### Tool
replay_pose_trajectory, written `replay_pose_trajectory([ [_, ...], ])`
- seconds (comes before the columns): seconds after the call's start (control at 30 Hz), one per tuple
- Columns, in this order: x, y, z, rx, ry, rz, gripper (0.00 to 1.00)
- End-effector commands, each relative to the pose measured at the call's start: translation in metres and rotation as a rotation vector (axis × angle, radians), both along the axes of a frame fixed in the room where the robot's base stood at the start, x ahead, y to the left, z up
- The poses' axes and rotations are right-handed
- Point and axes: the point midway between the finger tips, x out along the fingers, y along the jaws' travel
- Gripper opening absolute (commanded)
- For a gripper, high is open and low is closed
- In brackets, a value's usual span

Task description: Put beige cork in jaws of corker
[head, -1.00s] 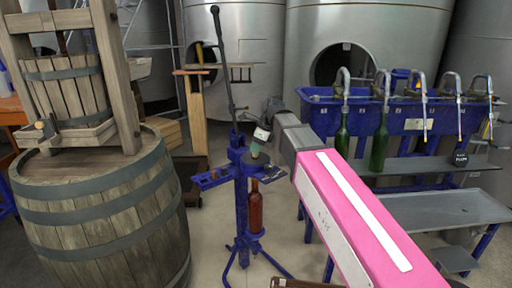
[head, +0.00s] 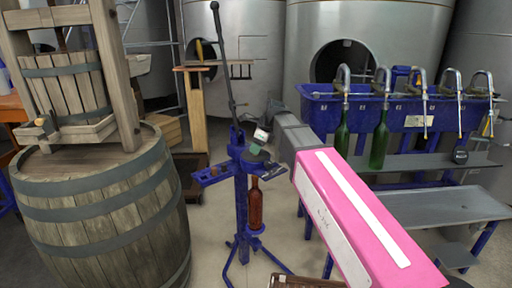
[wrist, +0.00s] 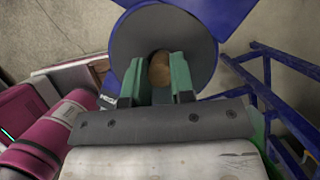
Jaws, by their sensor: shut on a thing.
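The blue corker (head: 242,195) stands on its legs in the middle of the head view, its long lever pointing up and a reddish-brown bottle (head: 255,208) upright in it. My gripper (head: 257,150) is over the corker's head. In the wrist view my green fingers (wrist: 160,80) are shut on the beige cork (wrist: 160,67), whose rounded end shows between them. Beyond it lies the corker's round dark grey top (wrist: 122,45). The cork appears over the inner part of this disc. The jaw opening is hidden, and I cannot tell whether the cork touches it.
A large barrel (head: 100,215) stands to the left. A blue filler trough (head: 400,115) with several spouts and green bottles (head: 379,147) stands to the right, behind a grey bench (head: 440,208).

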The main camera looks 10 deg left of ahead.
Motion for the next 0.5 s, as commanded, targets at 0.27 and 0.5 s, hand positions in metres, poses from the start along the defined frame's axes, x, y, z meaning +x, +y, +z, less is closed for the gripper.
replay_pose_trajectory([
  [0.27, 0.0000, 0.0000, -0.0021, 0.000, 0.000, 0.000, 0.01],
  [0.5, -0.0001, 0.0000, -0.0021, 0.000, 0.000, 0.000, 0.53],
])
